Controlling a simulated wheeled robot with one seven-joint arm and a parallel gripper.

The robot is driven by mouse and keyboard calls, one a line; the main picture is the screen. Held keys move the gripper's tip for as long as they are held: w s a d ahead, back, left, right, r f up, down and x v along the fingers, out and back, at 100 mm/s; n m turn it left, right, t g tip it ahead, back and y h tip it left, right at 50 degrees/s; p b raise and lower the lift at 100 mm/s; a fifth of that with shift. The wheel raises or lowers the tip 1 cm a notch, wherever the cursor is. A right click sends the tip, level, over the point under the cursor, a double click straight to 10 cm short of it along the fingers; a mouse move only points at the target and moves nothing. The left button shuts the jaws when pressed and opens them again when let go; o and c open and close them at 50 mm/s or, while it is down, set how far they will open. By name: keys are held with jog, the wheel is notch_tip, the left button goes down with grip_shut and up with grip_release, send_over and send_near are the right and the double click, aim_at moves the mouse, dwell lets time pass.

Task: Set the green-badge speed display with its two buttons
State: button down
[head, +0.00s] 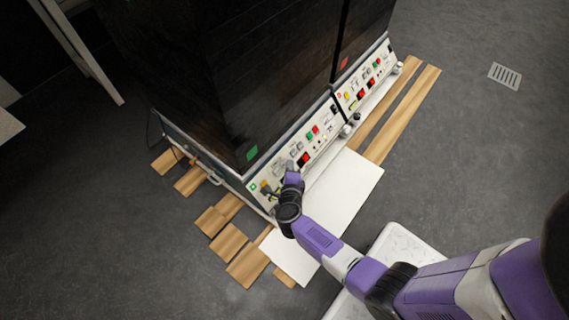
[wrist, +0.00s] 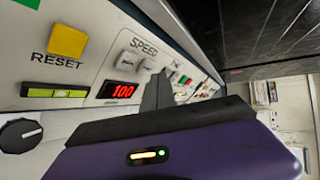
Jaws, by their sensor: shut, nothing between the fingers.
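The left cabinet carries a green badge (head: 252,153) on its dark front, above a pale control panel. In the wrist view the red speed display (wrist: 118,90) reads 100. Two pale grey buttons (wrist: 129,62) and (wrist: 148,67) sit beside it near the word SPEED. My gripper (wrist: 158,88) is shut and empty, its fingertips close to the panel by the second button; I cannot tell whether they touch. In the head view my gripper (head: 291,174) is at the left part of this panel and hides some of it.
A yellow RESET button (wrist: 68,41), a lit green-yellow indicator (wrist: 56,92) and a black knob (wrist: 20,134) are near the display. A second cabinet with a red badge (head: 345,63) adjoins on the right. A white board (head: 345,185) and wooden slats (head: 402,115) lie in front.

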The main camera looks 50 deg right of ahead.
jog(key=shift+w+f, duration=0.2)
jog(key=shift+w, duration=0.1)
jog(key=shift+w+f+b, duration=0.25)
jog(key=shift+f+b, duration=0.05)
jog(key=shift+b, duration=0.1)
dwell(0.6)
dwell(0.4)
jog(key=shift+s+r+p, duration=0.35)
jog(key=shift+r+p, duration=0.2)
jog(key=shift+p, duration=0.05)
jog(key=shift+s, duration=0.25)
jog(key=shift+r, duration=0.1)
jog(key=s+r+p, duration=0.1)
jog(key=s+p, duration=0.1)
jog(key=s+r+p, duration=0.1)
jog(key=r+p, duration=0.1)
jog(key=shift+s+d+r, duration=0.1)
jog(key=shift+s+r, duration=0.05)
jog(key=shift+s, duration=0.2)
